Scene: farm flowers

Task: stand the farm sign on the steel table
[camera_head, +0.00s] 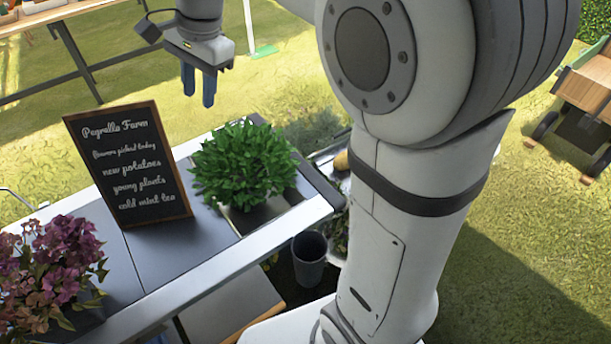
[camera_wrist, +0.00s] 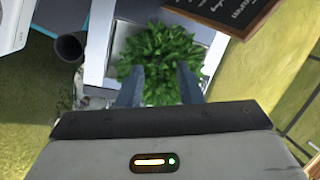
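The farm sign (camera_head: 127,160) is a black board with a wooden frame and white writing. It stands upright, leaning slightly back, on the steel table (camera_head: 165,253), between the purple flowers and the green plant. Part of it shows at the top right of the wrist view (camera_wrist: 232,12). My gripper (camera_head: 198,98) is in the air above and beyond the table, up and right of the sign in the head view, apart from it. In the wrist view its two blue fingers (camera_wrist: 160,84) are spread with nothing held between them.
A bushy green plant (camera_head: 243,165) stands right of the sign on the table. Purple flowers (camera_head: 50,270) stand at the left. A dark grey bucket (camera_head: 309,262) is below the table's right end. A wooden cart (camera_head: 588,85) is at the far right on the grass.

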